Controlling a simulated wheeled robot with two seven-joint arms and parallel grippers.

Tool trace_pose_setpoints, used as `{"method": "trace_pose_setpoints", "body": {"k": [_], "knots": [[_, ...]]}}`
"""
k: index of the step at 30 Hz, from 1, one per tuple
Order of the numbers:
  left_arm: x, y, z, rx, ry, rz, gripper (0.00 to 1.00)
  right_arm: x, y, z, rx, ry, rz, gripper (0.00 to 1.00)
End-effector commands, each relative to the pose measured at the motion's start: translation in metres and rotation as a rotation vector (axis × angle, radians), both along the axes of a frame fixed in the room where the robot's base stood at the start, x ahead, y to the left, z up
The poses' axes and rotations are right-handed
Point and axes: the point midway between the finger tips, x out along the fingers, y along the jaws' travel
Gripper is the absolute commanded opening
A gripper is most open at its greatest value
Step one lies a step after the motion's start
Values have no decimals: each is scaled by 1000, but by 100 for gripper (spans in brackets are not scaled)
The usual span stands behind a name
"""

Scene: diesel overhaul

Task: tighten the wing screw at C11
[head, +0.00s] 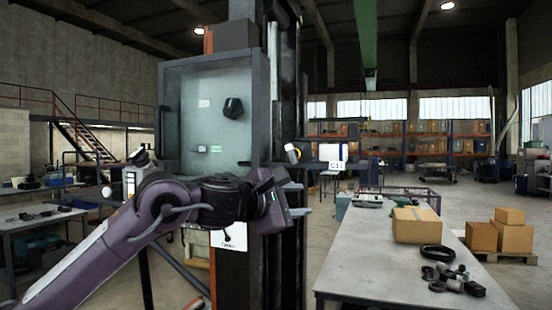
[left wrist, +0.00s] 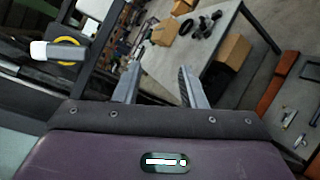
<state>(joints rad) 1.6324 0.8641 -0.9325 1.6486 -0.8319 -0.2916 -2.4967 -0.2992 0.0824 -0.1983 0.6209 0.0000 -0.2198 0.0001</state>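A white sign marked C11 (head: 332,152) stands out to the right of the dark column in the head view. Left of it is a small white and yellow knob-like part (head: 292,152), perhaps the wing screw. A white part with a yellow ring (left wrist: 60,52) shows at the upper left in the left wrist view, and it looks like the same one. My left gripper (head: 298,199) is below this part in the head view. In the left wrist view its two fingers (left wrist: 162,62) are apart with nothing between them. My right gripper is not in view.
A glass-fronted cabinet (head: 190,110) and a dark column (head: 287,90) stand close behind my left arm. A grey table (head: 370,250) at the right holds a cardboard box (head: 416,225), a black ring (head: 437,252) and several dark parts. Boxes on a pallet stand beyond it.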

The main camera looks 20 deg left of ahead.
Motion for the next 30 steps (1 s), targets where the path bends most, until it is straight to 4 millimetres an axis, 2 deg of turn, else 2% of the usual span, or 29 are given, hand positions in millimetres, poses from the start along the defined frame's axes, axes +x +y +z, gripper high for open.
{"method": "trace_pose_setpoints", "body": {"k": [1, 6, 10, 14, 20, 25, 30], "knots": [[-15, 3, 25, 106, -67, 1, 37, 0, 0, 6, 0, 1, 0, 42], [-53, 12, 69, 400, -236, 8, 37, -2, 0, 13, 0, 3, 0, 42], [-70, 17, 86, 538, -307, 19, 37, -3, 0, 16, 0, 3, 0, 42], [-75, 18, 86, 547, -325, 27, 37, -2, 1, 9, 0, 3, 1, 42], [-71, 17, 78, 301, -308, 63, 37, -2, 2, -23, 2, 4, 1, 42], [-66, 16, 77, -35, -280, 110, 37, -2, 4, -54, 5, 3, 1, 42], [-61, 16, 81, -370, -248, 156, 37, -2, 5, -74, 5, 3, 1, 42]]}}
